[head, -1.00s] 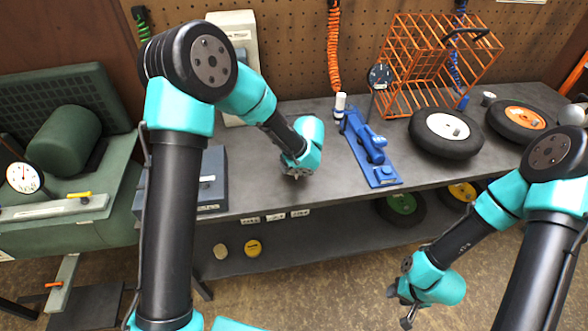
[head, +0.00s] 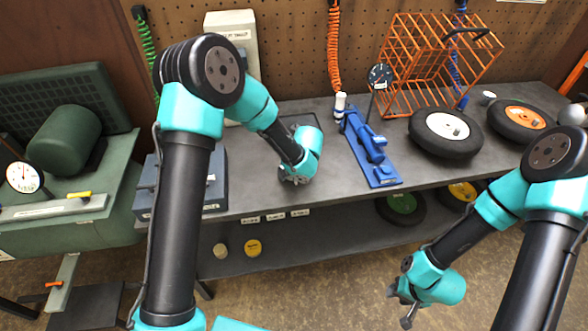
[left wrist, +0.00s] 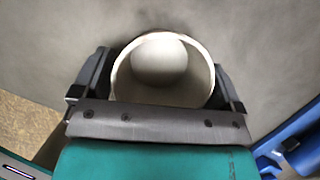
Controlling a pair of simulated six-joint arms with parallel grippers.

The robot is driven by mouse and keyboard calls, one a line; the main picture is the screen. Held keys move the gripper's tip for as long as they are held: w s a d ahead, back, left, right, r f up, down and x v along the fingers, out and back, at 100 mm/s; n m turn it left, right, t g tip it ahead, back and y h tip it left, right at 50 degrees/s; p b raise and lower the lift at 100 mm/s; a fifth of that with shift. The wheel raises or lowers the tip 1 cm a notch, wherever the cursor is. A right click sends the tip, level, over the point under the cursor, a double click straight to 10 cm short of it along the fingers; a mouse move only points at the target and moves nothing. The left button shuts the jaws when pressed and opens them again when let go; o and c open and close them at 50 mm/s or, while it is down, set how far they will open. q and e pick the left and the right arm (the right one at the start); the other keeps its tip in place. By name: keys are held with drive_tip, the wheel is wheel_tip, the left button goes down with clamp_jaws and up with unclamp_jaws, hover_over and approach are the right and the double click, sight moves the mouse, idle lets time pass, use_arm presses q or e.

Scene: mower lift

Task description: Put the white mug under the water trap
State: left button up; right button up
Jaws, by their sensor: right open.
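In the left wrist view a white mug (left wrist: 162,70) sits between the two fingers of my left gripper (left wrist: 163,90), its open mouth and rounded inside facing the camera. The fingers lie close along both sides of its rim. I cannot tell whether they press on it. In the head view my left gripper (head: 296,180) points down near the bench's front edge, and its wrist hides the mug. My right gripper (head: 405,300) is open and empty, low in front of the bench. I cannot make out for sure which part is the water trap.
On the grey bench (head: 255,165), a dark flat square (head: 300,123) lies behind my left wrist. A blue tool (head: 370,150) stands right of it, with a small white-and-blue cylinder (head: 340,104) behind. Wheels (head: 446,132) and an orange wire basket (head: 425,65) fill the right.

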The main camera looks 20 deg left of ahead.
use_arm(q)
drive_tip(key=shift+o, duration=0.3)
drive_tip(key=shift+r, duration=0.25)
drive_tip(key=v, duration=1.1)
drive_tip(key=shift+r, duration=0.35)
drive_tip(key=shift+s+d, duration=0.1)
drive_tip(key=shift+s, duration=0.05)
drive_tip(key=shift+c, duration=0.3)
drive_tip(key=c, duration=0.9)
